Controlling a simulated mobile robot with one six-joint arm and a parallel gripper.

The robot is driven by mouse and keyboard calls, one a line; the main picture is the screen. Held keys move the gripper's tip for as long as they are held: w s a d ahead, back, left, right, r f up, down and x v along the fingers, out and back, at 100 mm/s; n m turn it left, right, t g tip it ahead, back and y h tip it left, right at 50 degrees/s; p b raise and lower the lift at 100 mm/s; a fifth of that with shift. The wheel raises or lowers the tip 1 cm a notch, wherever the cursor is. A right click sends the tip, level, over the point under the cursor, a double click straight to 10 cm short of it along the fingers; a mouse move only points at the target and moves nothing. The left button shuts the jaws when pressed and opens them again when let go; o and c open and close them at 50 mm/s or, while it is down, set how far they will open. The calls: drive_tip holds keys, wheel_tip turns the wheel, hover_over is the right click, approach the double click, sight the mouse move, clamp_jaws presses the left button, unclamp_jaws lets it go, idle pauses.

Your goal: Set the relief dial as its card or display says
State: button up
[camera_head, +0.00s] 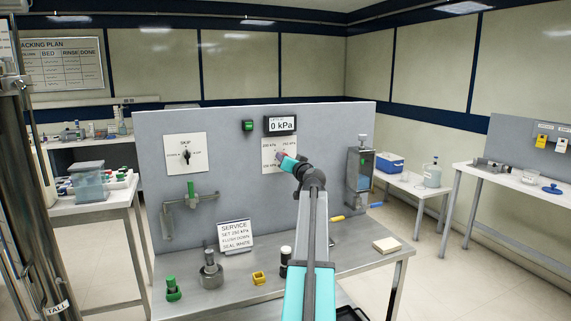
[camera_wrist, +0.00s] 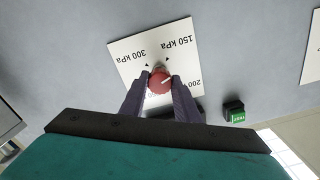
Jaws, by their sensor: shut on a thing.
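The relief dial is a red knob (camera_wrist: 159,80) on a white label plate (camera_wrist: 150,55), seen upside down in the wrist view. 300 kPa and 150 kPa show on it; the 200 label is partly covered and the fourth is mostly hidden. A white mark on the knob points right and slightly up, between 150 and 200. My gripper (camera_wrist: 159,82) is shut on the knob; it also shows in the head view (camera_head: 284,160), covering the dial. The display (camera_head: 281,125) above reads 0 kPa. The service card (camera_head: 236,236) reads SET 250 kPa, FLUSH DOWN, SEAL WHITE.
A green button (camera_wrist: 234,112) is beside the plate, marked TEST. A black selector (camera_head: 186,156) on a white plate is left on the panel. Green-capped (camera_head: 172,289) and black-capped (camera_head: 287,257) parts and a yellow piece (camera_head: 258,278) stand on the bench below.

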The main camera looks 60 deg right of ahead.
drive_tip(key=shift+m+p, duration=7.45)
drive_tip(key=shift+m, duration=7.85)
drive_tip(key=o, duration=1)
drive_tip(key=shift+o, duration=0.2)
